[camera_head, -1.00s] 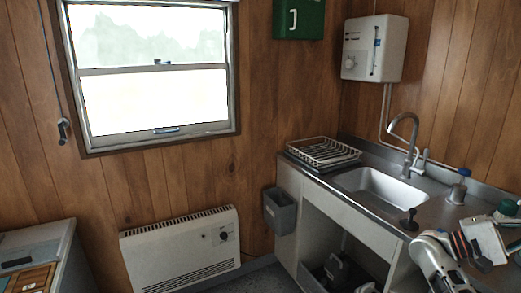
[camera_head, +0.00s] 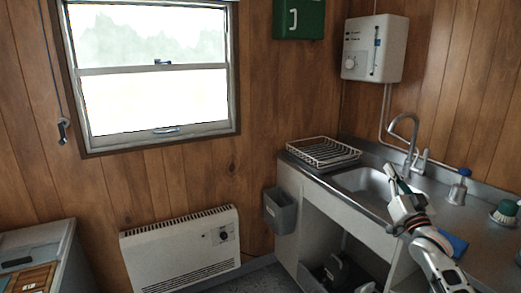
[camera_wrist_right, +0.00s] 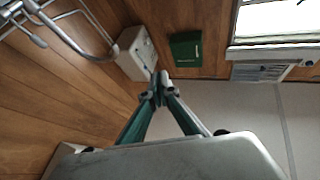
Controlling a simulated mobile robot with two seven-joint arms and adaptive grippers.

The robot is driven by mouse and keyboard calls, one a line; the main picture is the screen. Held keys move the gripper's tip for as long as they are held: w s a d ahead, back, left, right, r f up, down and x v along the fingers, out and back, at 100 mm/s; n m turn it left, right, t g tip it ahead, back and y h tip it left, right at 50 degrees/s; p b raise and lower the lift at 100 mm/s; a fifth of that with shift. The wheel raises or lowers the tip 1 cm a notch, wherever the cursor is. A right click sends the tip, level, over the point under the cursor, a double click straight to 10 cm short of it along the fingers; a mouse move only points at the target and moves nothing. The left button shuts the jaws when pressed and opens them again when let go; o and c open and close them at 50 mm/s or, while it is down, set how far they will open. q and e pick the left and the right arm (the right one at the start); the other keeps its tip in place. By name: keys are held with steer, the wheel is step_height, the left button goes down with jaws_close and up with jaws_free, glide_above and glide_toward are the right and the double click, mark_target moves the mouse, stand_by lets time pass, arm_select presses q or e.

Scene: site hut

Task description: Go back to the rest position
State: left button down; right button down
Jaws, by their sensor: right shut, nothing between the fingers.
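My right gripper (camera_head: 392,172) is in the head view, in front of the sink basin (camera_head: 372,186), with its arm coming up from the lower right. Its fingers are shut and hold nothing. The gripper and arm hide part of the basin and the counter's front edge. My left gripper is not in view.
The tap (camera_head: 408,135) stands close behind the right gripper. A dish rack (camera_head: 323,152) is left of the basin. Open floor lies before the wall heater (camera_head: 180,250).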

steer(key=d+f+n+g+h, duration=0.1)
steer(key=f+n, duration=0.1)
steer(key=f, duration=0.1)
steer(key=w+d+f+n+g+h, duration=0.1)
steer(key=d+f+g, duration=0.1)
steer(key=f, duration=0.2)
steer(key=w+d+f+n+g+h, duration=0.1)
steer(key=f+n+g, duration=0.1)
steer(key=f, duration=0.2)
steer(key=shift+w+d+n, duration=0.1)
steer(key=shift+d+n, duration=0.05)
steer(key=shift+n, duration=0.15)
steer(key=s+a+f+g+y, duration=0.1)
steer(key=s+a+f+g, duration=0.1)
steer(key=s+a+f, duration=0.8)
steer(key=s+a+f+g+y, duration=0.25)
steer(key=s+f, duration=0.65)
steer(key=f, duration=0.6)
steer(key=s+a+f+g, duration=0.1)
steer(key=s+a+f, duration=0.2)
steer(key=s, duration=0.6)
steer(key=s+a+f+g, duration=0.1)
steer(key=s+a+f, duration=0.3)
steer(key=s, duration=0.6)
steer(key=s+a+f+g, duration=0.1)
steer(key=s+a+f, duration=0.2)
steer(key=s, duration=0.7)
steer(key=shift+a+f+y, duration=0.15)
steer(key=shift+a+y, duration=0.3)
steer(key=shift+a, duration=0.5)
